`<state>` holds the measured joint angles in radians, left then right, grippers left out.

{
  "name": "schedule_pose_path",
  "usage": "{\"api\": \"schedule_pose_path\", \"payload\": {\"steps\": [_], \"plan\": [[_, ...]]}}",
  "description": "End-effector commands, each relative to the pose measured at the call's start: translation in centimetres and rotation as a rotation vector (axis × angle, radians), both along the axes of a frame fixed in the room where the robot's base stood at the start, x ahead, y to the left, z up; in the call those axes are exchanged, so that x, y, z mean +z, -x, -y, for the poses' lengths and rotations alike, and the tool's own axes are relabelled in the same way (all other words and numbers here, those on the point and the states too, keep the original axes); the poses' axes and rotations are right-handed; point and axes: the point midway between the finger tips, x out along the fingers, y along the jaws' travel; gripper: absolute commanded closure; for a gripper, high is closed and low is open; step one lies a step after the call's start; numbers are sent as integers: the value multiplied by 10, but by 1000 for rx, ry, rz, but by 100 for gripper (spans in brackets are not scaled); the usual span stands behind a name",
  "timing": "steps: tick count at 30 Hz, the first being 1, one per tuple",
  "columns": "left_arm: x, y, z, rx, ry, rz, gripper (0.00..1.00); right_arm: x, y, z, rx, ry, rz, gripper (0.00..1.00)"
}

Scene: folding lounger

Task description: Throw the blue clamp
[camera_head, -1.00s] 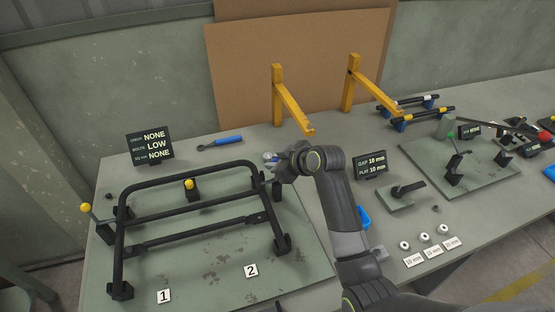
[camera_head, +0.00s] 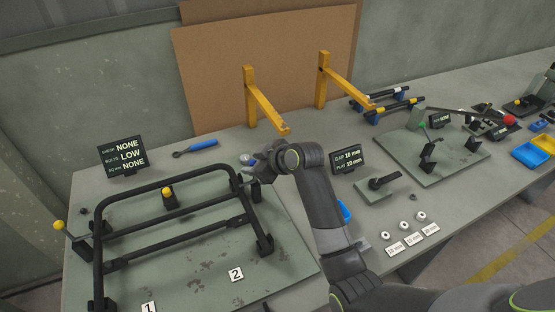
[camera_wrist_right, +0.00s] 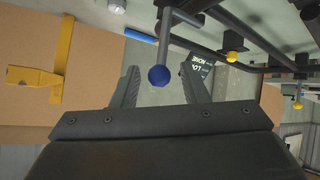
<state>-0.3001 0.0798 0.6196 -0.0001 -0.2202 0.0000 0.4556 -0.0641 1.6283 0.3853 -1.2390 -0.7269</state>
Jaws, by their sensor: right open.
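The blue clamp shows in the right wrist view as a lever with a round blue knob (camera_wrist_right: 159,76), close to the black frame tubing. In the right wrist view the fingers of my right gripper (camera_wrist_right: 160,88) are apart, one on each side of the knob, with visible gaps. The black tubular frame (camera_head: 172,218) lies on a green plate. My left gripper is not in view.
A blue-handled wrench (camera_head: 203,145) lies behind. Yellow posts (camera_head: 262,100) and a gap sign (camera_head: 346,158) stand near my right arm.

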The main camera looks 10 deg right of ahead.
Motion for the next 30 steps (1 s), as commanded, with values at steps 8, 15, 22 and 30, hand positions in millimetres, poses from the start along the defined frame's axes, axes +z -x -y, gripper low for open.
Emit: {"api": "schedule_pose_path", "payload": {"steps": [8,15,22,30], "plan": [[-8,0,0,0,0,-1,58,25,28,21,-1,3,4,60],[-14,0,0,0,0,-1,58,53,57,43,-1,4,6,60],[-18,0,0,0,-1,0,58,79,86,63,-1,6,4,60],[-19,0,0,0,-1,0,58,96,104,75,0,2,1,60]]}}
